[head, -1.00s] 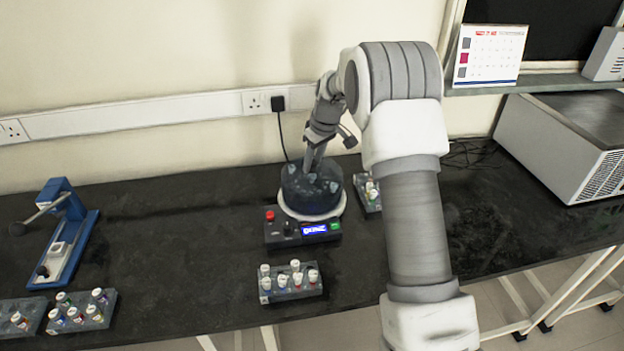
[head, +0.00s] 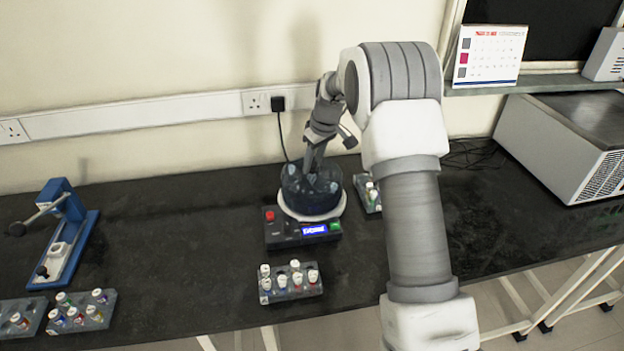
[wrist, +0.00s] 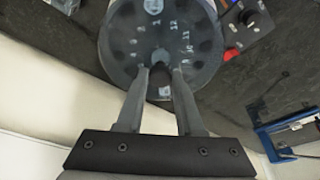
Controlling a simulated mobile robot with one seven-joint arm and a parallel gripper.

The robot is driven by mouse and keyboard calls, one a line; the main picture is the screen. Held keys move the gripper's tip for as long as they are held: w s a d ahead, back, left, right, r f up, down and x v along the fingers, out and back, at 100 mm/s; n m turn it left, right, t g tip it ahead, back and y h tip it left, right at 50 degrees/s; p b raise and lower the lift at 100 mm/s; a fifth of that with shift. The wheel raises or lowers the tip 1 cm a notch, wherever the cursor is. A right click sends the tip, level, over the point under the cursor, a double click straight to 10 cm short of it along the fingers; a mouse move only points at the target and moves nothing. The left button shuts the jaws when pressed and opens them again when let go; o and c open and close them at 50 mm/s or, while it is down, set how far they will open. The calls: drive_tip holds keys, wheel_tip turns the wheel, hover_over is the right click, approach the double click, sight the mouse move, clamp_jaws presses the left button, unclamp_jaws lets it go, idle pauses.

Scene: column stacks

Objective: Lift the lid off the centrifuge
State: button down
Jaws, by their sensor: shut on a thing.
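The centrifuge (head: 285,235) stands on the black bench. It has a red button, a green button, a lit blue display and a white ring around its bowl. Its dark see-through round lid (head: 293,186) sits over the bowl; any gap beneath it cannot be made out. In the wrist view the lid (wrist: 120,45) fills the upper middle, with numbered rotor places showing through. My gripper (wrist: 160,72) is shut on the lid's small centre knob, one finger on each side. In the head view my gripper (head: 312,165) comes down from above onto the lid; the knob is hidden there.
A vial rack (head: 290,290) stands in front of the centrifuge, another (head: 364,194) close at its right. A blue press (head: 62,235) and more racks (head: 85,315) are at left. A large grey machine (head: 560,150) is at right. The bench between press and centrifuge is clear.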

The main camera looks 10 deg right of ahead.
wheel_tip(320, 180, up, 10)
drive_tip(key=p, duration=0.1)
drive_tip(key=shift+r+p, duration=0.25)
drive_tip(key=shift+p, duration=0.05)
drive_tip(key=shift+s+f, duration=0.1)
idle(0.4)
